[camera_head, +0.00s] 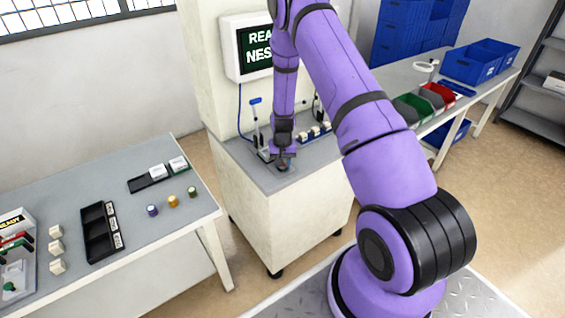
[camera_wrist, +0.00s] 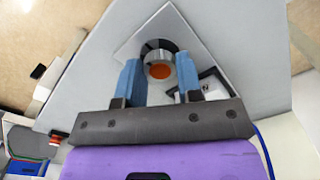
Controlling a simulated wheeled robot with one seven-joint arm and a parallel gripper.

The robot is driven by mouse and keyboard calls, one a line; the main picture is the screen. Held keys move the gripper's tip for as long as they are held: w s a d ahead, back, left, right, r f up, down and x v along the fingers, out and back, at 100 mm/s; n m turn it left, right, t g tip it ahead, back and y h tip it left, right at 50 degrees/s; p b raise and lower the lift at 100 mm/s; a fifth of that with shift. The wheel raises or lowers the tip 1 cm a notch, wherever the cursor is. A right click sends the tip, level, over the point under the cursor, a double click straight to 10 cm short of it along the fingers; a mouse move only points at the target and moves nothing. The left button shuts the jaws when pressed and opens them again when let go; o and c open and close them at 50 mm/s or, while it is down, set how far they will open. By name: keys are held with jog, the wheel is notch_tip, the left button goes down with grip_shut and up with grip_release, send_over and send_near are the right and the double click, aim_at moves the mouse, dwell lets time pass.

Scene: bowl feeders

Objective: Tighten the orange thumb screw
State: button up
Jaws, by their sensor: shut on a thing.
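The orange thumb screw (camera_wrist: 159,71) shows in the wrist view as a small orange disc between my blue fingers, in front of a round grey and black part (camera_wrist: 158,50) on a light square plate (camera_wrist: 128,46). My gripper (camera_wrist: 159,66) is shut on it, with one finger on each side. The exact contact at the fingertips is hard to make out. In the head view my gripper (camera_head: 283,163) points down, low over the grey top of the cream cabinet (camera_head: 265,176). The screw is not clearly visible there.
A blue-handled lever (camera_head: 255,110) stands left of my gripper. Several white blocks (camera_head: 315,131) sit right of it, and a screen (camera_head: 246,47) is behind. In the wrist view a dark-framed white piece (camera_wrist: 212,82) lies close to my right finger. The left table (camera_head: 150,220) holds small parts.

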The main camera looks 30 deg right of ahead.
jog(key=o, duration=0.9)
notch_tip(320, 180, up, 11)
jog(key=shift+f, duration=0.1)
dwell(0.6)
